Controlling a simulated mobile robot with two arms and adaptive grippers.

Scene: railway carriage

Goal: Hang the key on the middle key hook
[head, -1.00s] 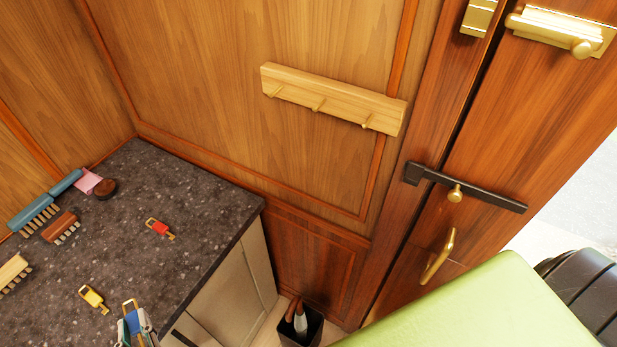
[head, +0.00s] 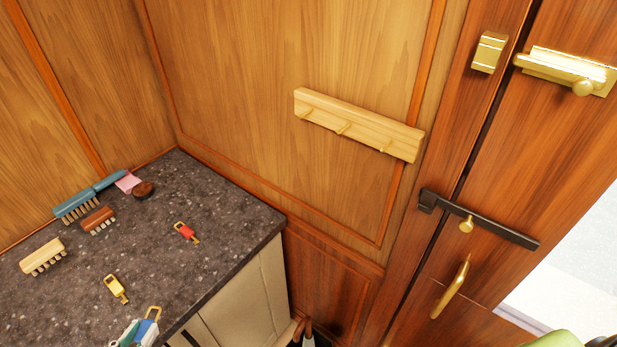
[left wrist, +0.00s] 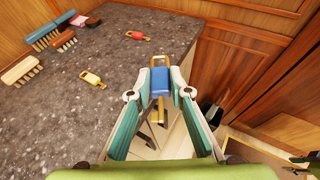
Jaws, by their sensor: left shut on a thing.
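My left gripper (head: 140,332) is at the bottom of the head view, by the counter's front edge. It is shut on a blue key (left wrist: 160,80) with a yellow metal loop and shaft. In the left wrist view the key sits between the fingertips (left wrist: 160,78), loop pointing away and shaft towards the palm. The pale wooden key rack (head: 375,134) is on the panelled wall, up and to the right of the gripper. It has three pegs in a row, and the middle key hook (head: 343,128) is empty, as are the others.
On the dark speckled counter (head: 215,215) lie a red key (head: 186,231), a yellow key (head: 116,289) and several brushes, one blue (head: 75,207). A door with a dark latch bar (head: 480,218) and brass handle is right of the rack. The wall before the rack is clear.

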